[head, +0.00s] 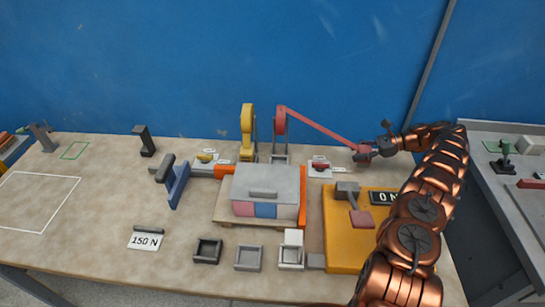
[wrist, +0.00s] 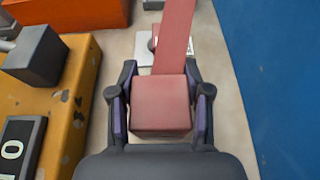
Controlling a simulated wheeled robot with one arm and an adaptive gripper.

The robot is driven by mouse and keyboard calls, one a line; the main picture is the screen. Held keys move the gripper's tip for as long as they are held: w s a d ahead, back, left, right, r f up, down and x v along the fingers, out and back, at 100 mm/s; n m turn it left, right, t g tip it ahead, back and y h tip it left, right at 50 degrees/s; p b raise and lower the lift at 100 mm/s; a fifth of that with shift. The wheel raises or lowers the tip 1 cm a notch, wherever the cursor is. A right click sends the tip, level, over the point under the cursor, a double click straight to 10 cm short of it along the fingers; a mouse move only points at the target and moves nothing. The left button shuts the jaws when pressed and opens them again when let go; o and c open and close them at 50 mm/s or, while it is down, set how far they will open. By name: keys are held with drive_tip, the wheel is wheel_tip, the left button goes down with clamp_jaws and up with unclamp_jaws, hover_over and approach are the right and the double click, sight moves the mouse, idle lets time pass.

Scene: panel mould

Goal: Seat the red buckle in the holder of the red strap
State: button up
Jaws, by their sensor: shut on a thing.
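My gripper (head: 364,153) is shut on the red buckle (wrist: 160,103), a block between its two fingers in the wrist view. The buckle sits at the end of the red strap (head: 320,128), which runs taut from the red reel (head: 280,121) down to the right to my gripper. A small pale plate with a red piece on it, seemingly the red holder (head: 319,168), lies on the table to the left of my gripper. In the wrist view this plate (wrist: 142,50) is partly hidden by the strap and lies beyond the buckle.
A yellow reel (head: 247,119) stands left of the red one. A grey-lidded box (head: 264,187) sits in front. The blue wall (wrist: 268,70) runs close along the right in the wrist view.

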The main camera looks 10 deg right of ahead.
drive_tip(key=shift+w+a+b, duration=0.25)
drive_tip(key=shift+a+b, duration=0.3)
drive_tip(key=shift+a, duration=0.3)
drive_tip(key=shift+w+a+b, duration=0.3)
drive_tip(key=shift+a+b, duration=0.65)
drive_tip(key=shift+w+a+b, duration=0.25)
drive_tip(key=shift+a+b, duration=0.3)
drive_tip(key=shift+a, duration=0.3)
drive_tip(key=shift+w+a+b, duration=0.25)
drive_tip(key=shift+a+b, duration=0.25)
drive_tip(key=shift+a, duration=0.35)
drive_tip(key=w+a, duration=0.2)
drive_tip(key=a, duration=0.5)
drive_tip(key=w+a+b, duration=0.1)
drive_tip(key=w+a, duration=0.2)
drive_tip(key=a, duration=0.5)
drive_tip(key=w+a+b, duration=0.1)
drive_tip(key=w+a, duration=0.1)
drive_tip(key=a, duration=0.5)
drive_tip(key=shift+w+a+r, duration=0.1)
drive_tip(key=shift+w+a, duration=0.05)
drive_tip(key=shift+w, duration=0.05)
drive_tip(key=shift+f+b, duration=1.15)
drive_tip(key=shift+f, duration=0.6)
drive_tip(key=shift+f, duration=0.15)
drive_tip(key=o, duration=1.2)
